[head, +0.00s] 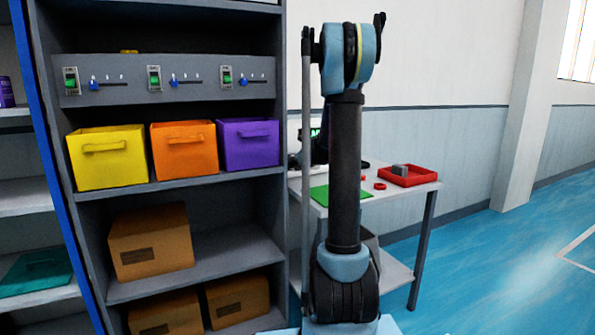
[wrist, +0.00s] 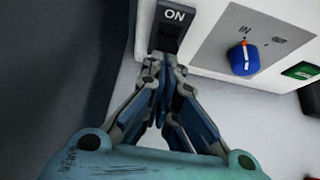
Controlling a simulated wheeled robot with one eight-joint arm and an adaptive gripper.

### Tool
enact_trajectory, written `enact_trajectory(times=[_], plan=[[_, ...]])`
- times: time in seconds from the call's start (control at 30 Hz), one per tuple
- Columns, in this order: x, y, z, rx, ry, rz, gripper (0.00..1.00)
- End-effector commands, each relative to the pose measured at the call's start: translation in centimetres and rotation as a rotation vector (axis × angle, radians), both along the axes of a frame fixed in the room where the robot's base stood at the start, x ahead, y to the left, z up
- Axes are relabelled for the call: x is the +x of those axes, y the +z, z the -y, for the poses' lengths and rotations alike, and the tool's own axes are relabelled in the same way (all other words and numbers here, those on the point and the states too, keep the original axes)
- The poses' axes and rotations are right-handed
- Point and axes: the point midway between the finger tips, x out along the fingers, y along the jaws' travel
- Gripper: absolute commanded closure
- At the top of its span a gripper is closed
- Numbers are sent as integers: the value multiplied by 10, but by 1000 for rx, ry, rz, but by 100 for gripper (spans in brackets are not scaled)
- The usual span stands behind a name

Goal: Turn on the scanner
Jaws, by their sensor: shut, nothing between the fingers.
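In the wrist view a white device face, apparently the scanner (wrist: 212,14), fills the upper right. A black rocker switch (wrist: 170,36) marked ON sits on its left part. My gripper (wrist: 160,62) is shut and empty, its fingertips just below the switch. I cannot tell whether they touch it, and the switch's position is unclear. A blue knob (wrist: 244,58) with a red mark, on a grey plate marked IN, is right of the switch. In the head view a small green-lit display (head: 315,132) shows behind my arm; my gripper is hidden there.
A white table (head: 408,192) holds a green mat (head: 322,193) and a red tray (head: 407,176) with a grey block. A shelf unit on the left carries a grey switch panel (head: 190,92), coloured bins (head: 183,151) and cardboard boxes (head: 150,242). Blue floor (head: 480,270) on the right is clear.

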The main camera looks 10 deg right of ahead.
Motion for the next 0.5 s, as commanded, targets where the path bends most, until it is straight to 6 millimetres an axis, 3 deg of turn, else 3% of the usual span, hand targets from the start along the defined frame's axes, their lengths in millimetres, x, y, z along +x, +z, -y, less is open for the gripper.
enact_trajectory(times=[0.33,0.5], plan=[[0,2,0,0,0,0,100],[-3,14,2,1,-3,2,100]])
